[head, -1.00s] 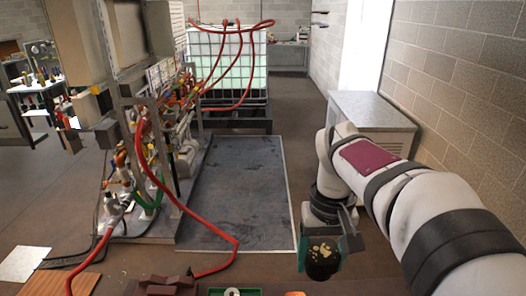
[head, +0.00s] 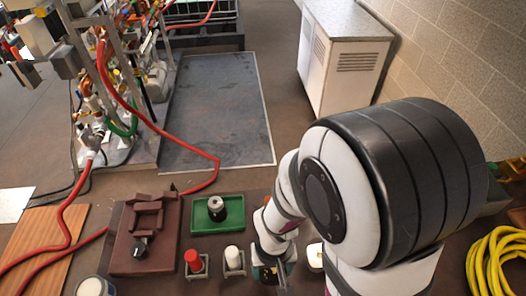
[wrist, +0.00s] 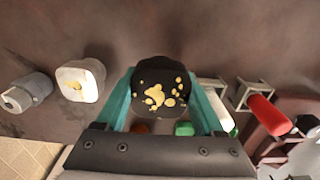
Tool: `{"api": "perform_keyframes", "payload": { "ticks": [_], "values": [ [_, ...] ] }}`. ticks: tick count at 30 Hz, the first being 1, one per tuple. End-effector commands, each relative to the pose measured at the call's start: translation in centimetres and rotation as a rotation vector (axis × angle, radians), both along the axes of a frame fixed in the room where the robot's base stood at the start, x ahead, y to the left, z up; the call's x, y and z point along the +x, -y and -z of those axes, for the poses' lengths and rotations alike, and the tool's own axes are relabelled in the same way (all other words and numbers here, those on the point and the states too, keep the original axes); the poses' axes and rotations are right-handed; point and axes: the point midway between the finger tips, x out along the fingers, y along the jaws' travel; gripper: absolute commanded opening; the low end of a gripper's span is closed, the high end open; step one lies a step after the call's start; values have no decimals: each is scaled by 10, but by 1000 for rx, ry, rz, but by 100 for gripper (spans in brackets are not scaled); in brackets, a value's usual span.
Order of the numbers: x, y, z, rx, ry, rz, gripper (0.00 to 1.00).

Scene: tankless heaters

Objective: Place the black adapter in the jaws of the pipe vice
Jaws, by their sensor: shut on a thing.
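My gripper (wrist: 160,95) has teal fingers and is shut on a round black piece with yellow blotches, which I take as the black adapter (wrist: 158,82). The brown-red pipe vice (head: 148,215) stands on a brown base at the left, well left of my gripper. Its jaws look empty. A dark knob is at its front. Part of a brown-red fixture (wrist: 300,105) shows at the wrist view's right edge.
Between vice and gripper stand a red-topped piece (head: 193,262) and a white-topped piece (head: 234,259) in metal holders. A green tray (head: 200,222) holds a dark cylinder with a pale top (head: 217,208). A whitish block (wrist: 80,78) lies left in the wrist view. Red hose runs behind the vice.

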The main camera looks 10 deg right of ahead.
Motion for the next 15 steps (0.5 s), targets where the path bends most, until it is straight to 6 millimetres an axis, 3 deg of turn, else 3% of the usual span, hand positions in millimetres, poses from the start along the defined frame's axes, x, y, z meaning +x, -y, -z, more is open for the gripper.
{"api": "perform_keyframes", "payload": {
  "ticks": [7,15],
  "values": [
    [0,0,48,-1,-4,0,0],
    [2,0,53,0,3,-2,0]
  ]
}}
